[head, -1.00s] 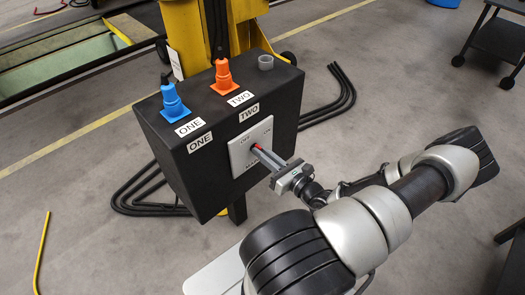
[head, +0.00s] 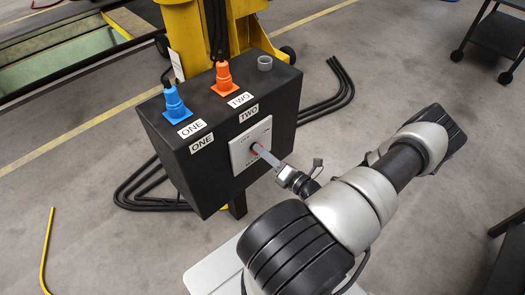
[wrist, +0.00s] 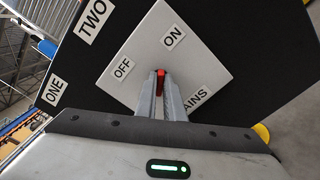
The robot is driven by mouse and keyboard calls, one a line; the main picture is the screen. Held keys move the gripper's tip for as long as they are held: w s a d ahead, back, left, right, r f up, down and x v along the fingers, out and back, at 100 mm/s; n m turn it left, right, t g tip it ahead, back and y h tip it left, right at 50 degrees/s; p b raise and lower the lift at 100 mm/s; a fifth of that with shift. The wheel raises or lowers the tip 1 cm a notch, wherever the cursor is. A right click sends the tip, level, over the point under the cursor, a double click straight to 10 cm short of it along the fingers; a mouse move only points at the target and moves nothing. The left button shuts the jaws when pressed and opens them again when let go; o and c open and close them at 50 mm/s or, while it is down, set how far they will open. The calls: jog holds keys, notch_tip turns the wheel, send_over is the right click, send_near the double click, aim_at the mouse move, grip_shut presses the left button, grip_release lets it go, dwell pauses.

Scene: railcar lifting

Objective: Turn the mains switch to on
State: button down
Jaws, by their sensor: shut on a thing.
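The mains switch is a red handle (wrist: 160,83) on a pale square plate (wrist: 203,55) on the front of a black box (head: 205,183). The plate bears an OFF label (wrist: 123,69), an ON label (wrist: 172,38) and a partly hidden MAINS label (wrist: 196,98). My gripper (head: 256,150) is shut on the red handle, one finger on each side. In the wrist view the handle stands nearly upright between the fingertips, with ON above it, slightly right, and OFF to its left. The fingers hide part of the handle.
A yellow post (head: 187,40) is behind the box. A dark trolley (head: 497,45) stands far right.

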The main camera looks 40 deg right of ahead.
jog(key=shift+m, duration=0.5)
jog(key=c, duration=1.9)
grip_release()
jog(key=shift+o, duration=0.2)
jog(key=shift+s, duration=0.1)
jog(key=s+d, duration=0.1)
jog(key=s, duration=1.6)
jog(key=shift+s+d, duration=0.15)
jog(key=shift+d, duration=0.05)
